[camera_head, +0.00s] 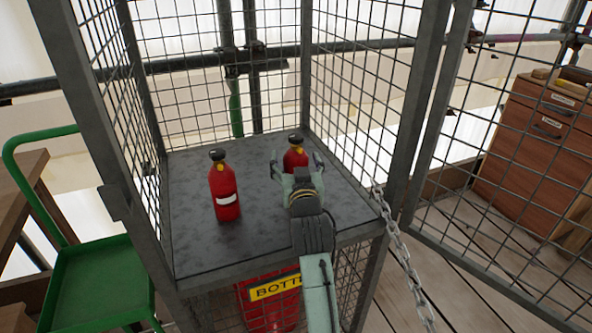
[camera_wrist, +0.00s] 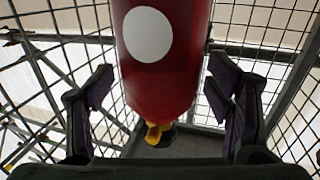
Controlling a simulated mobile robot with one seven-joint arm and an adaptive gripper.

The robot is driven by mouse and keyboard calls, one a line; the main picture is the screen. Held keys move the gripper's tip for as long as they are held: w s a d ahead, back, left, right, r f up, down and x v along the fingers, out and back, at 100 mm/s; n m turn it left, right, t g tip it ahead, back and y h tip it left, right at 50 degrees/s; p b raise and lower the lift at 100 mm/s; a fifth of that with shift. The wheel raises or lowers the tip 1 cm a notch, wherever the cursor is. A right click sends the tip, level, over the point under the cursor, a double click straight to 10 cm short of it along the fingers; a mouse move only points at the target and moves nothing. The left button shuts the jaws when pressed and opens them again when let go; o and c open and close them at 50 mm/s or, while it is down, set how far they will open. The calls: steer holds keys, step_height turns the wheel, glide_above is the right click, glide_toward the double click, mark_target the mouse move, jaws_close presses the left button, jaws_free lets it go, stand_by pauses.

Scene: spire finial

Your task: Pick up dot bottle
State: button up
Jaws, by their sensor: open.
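The dot bottle (camera_wrist: 160,50) is red with a round white dot and fills the upper middle of the wrist view. Its yellow and dark cap end (camera_wrist: 156,132) points down in that picture. In the head view the bottle (camera_head: 295,158) stands on the grey cage shelf (camera_head: 258,172), its lower part hidden by my gripper. My gripper (camera_head: 297,165) is open, with one finger on either side of the bottle in the picture. The wrist view shows gaps between the bottle and both fingers (camera_wrist: 160,105). I cannot tell how deep the bottle sits between them.
A second red bottle (camera_head: 224,192) with a white band stands upright to the left on the shelf. Wire mesh walls and posts enclose the shelf. A chain (camera_head: 400,245) hangs at the front right corner. A green trolley (camera_head: 98,285) stands outside, left.

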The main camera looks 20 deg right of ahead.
steer(key=shift+w, duration=0.1)
steer(key=shift+c, duration=0.2)
steer(key=c, duration=1.6)
steer(key=shift+c, duration=0.4)
steer(key=shift+r, duration=0.1)
